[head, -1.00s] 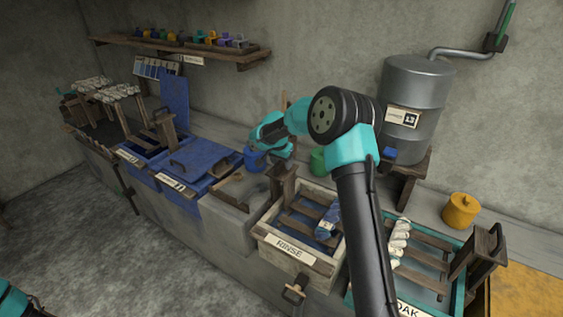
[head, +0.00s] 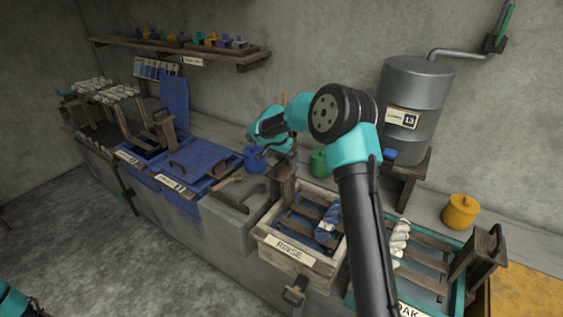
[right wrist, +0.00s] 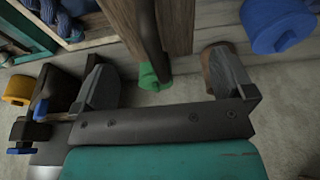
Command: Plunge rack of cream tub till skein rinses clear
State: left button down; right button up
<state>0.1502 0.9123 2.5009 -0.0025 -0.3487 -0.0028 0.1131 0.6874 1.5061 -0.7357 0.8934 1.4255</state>
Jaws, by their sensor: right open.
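The cream tub (head: 292,251), labelled RINSE, stands in the middle of the bench in the head view. Its slatted wooden rack (head: 306,214) has an upright handle post (head: 285,187) at the left end. A blue and whitish skein (head: 328,222) hangs at the rack's right side, partly hidden by my right arm. My right gripper (head: 262,147) is above and behind the handle post. The right wrist view shows its fingers (right wrist: 160,82) apart, with wooden post parts (right wrist: 165,28) just beyond; I see no grip on them. My left gripper is out of view.
A blue pot (head: 254,159) and a green pot (head: 318,161) stand behind the tub.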

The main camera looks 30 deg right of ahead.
jog(key=shift+w+d+v, duration=0.1)
jog(key=shift+d+v, duration=0.05)
jog(key=shift+v, duration=0.6)
jog(key=shift+w+d+v, duration=0.1)
jog(key=shift+d+v, duration=0.05)
jog(key=shift+v, duration=0.55)
jog(key=shift+w+d+v, duration=0.1)
jog(key=shift+d+v, duration=0.05)
jog(key=shift+v, duration=0.6)
jog(key=shift+r, duration=0.1)
